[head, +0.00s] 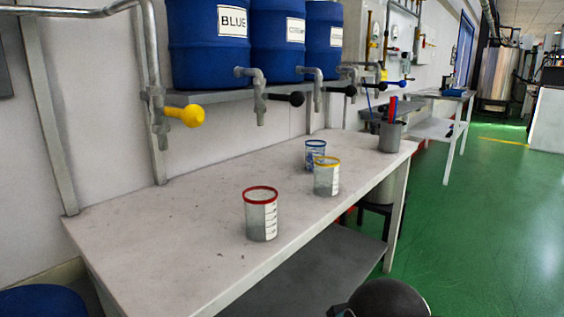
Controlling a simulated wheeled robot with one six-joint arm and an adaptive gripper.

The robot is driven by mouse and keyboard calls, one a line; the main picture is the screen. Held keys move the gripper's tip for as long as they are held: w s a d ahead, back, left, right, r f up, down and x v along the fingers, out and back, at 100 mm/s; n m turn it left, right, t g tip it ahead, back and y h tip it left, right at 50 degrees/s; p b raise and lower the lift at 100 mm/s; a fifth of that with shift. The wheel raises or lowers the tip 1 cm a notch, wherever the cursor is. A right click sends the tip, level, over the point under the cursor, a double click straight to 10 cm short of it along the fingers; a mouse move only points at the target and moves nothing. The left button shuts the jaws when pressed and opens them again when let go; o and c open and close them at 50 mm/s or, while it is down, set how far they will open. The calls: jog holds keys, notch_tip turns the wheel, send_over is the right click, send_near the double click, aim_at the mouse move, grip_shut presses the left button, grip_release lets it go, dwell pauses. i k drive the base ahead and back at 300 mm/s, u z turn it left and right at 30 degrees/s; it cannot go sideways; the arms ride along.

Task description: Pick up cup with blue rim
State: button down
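The cup with the blue rim (312,150) stands upright on the white table (150,245), towards its far end. The cup with the yellow rim (326,180) stands nearer and slightly to the right, and hides the lower right part of the blue-rimmed cup. The cup with the red rim (261,220) stands upright nearest to me, with graduation marks on its side. My gripper is not in view. A dark rounded shape at the bottom edge is possibly part of my arm.
A grey metal pot (391,137) holding red and blue items stands at the table's far right. Blue barrels (208,45) with taps stand on a shelf above the table's back. The yellow tap handle (190,115) juts forward. The table's left part is clear.

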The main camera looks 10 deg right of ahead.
aim_at(314, 149)
jog(key=k, duration=1.25)
jog(key=z, duration=0.9)
jog(key=i, duration=1.15)
jog(key=u, duration=0.6)
jog(key=i, duration=0.8)
jog(key=u, duration=0.9)
